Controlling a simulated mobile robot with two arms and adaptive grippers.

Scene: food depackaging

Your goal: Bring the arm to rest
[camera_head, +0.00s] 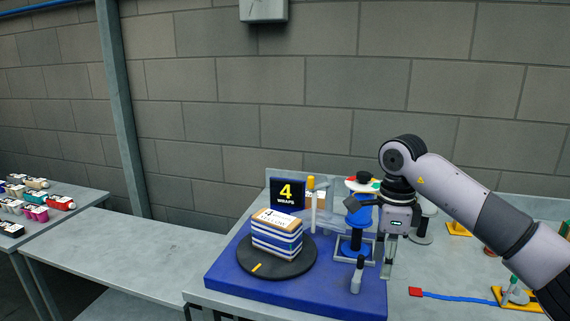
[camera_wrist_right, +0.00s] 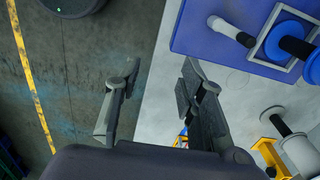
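My right gripper (camera_head: 389,258) hangs pointing down at the right edge of the blue mat (camera_head: 230,273). In the right wrist view its two fingers (camera_wrist_right: 158,88) stand apart with nothing between them, above the grey tabletop edge and the floor. My right arm comes in from the right side of the head view. My left gripper and left arm are not in view.
A box wrapped in blue-striped film (camera_head: 277,238) sits on a black turntable (camera_head: 285,266). A blue roll on a stand (camera_head: 355,235) and a white-handled tool (camera_head: 356,276) are close left of the gripper.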

